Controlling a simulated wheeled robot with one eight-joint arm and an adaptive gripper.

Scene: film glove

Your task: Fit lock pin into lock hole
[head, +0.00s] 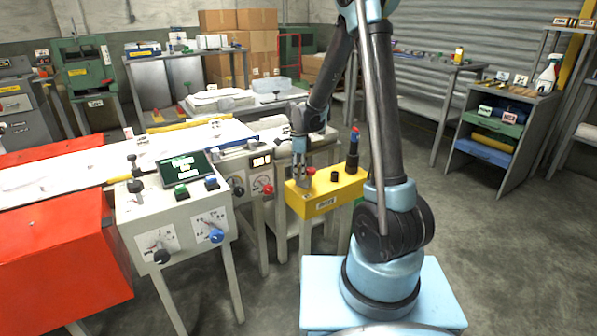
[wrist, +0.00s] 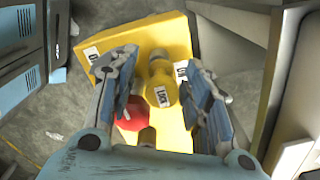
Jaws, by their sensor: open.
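A yellow pin (wrist: 162,68) with a round head and a label that seems to read LOCK shows in the wrist view, over a yellow box. My gripper (wrist: 163,105) is open, with one finger on each side of the pin; I cannot tell whether either touches it. In the head view my gripper (head: 301,186) points down at the left end of the yellow box (head: 326,199), and the pin cannot be made out there. A red knob (wrist: 130,113) is beside the left finger. I cannot make out the lock hole.
A dark post with a blue and red top (head: 354,142) stands at the box's right end, with a short dark knob (head: 334,177) beside it. A control console (head: 178,225) stands to the left, near a red machine (head: 60,250). Open floor lies to the right.

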